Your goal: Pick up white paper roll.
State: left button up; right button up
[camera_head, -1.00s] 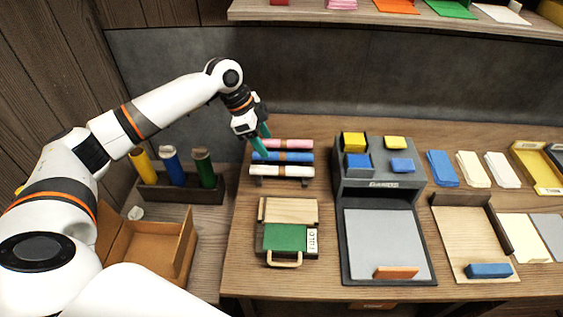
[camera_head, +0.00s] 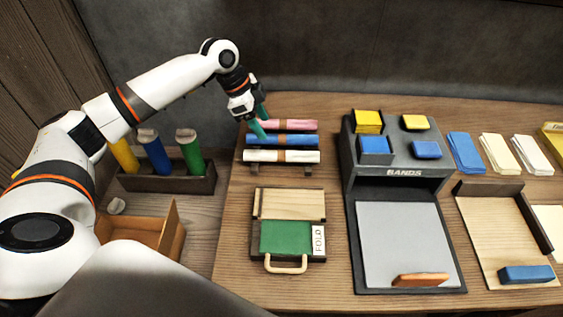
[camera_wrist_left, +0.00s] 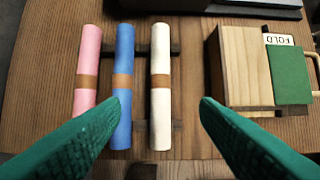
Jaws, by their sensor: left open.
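The white paper roll (camera_head: 281,156) lies on a low dark rack, nearest the table's front of three rolls, with a brown band round its middle. The blue roll (camera_head: 285,140) and pink roll (camera_head: 290,125) lie behind it. My left gripper (camera_head: 261,122) is open and empty at the left end of the rolls, with green fingers. In the left wrist view the white roll (camera_wrist_left: 160,85) lies between the two fingers (camera_wrist_left: 160,110), apart from them, with the left fingertip over the blue roll. The right gripper is not in view.
The wooden folding box with a green panel (camera_head: 285,237) stands in front of the rack. The grey BANDS station (camera_head: 402,185) is to the right. Upright yellow, blue and green rolls stand in a dark holder (camera_head: 165,183) at the left, behind an open cardboard box (camera_head: 150,228).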

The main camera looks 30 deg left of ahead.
pick_arm(q)
jog(key=p, duration=0.1)
send_over(279, 152)
jog(key=s+a, duration=0.1)
jog(key=a, duration=0.1)
notch_tip(279, 152, down, 6)
jog(key=shift+r, duration=0.25)
jog(key=shift+p+x, duration=0.7)
jog(key=shift+x, duration=2.45)
jog(key=shift+s+a, duration=0.1)
jog(key=c, duration=1)
jog(key=shift+c, duration=0.3)
